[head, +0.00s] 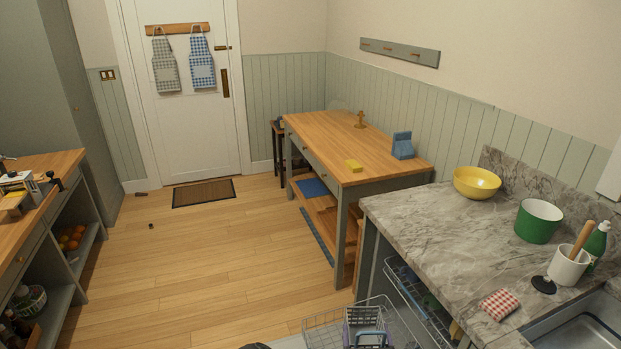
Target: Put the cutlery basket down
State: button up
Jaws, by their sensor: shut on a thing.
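A grey-blue slatted basket (365,316) with a raised handle, which looks like the cutlery basket, shows at the bottom edge, right of centre. It is inside or just above a wire rack (318,329); I cannot tell whether it rests on the rack. Its lower part is cut off by the frame. My gripper cannot be made out in the head view. A small dark shape at the bottom edge, left of the rack, is too cut off to identify.
An upper wire rack (408,295) juts out under the marble counter (410,217). The counter holds a yellow bowl (477,183), a green pot (538,222), a white utensil crock (568,267) and a checked cloth (499,304). A wooden table (330,140) stands behind. The floor (210,260) at left is mostly clear.

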jog(key=shift+w+d+r, duration=0.1)
jog(key=shift+w+r, duration=0.25)
jog(key=shift+r, duration=0.25)
jog(key=s+f, duration=0.4)
jog(key=f, duration=0.1)
jog(key=shift+s+f, duration=0.2)
jog(key=shift+f, duration=0.1)
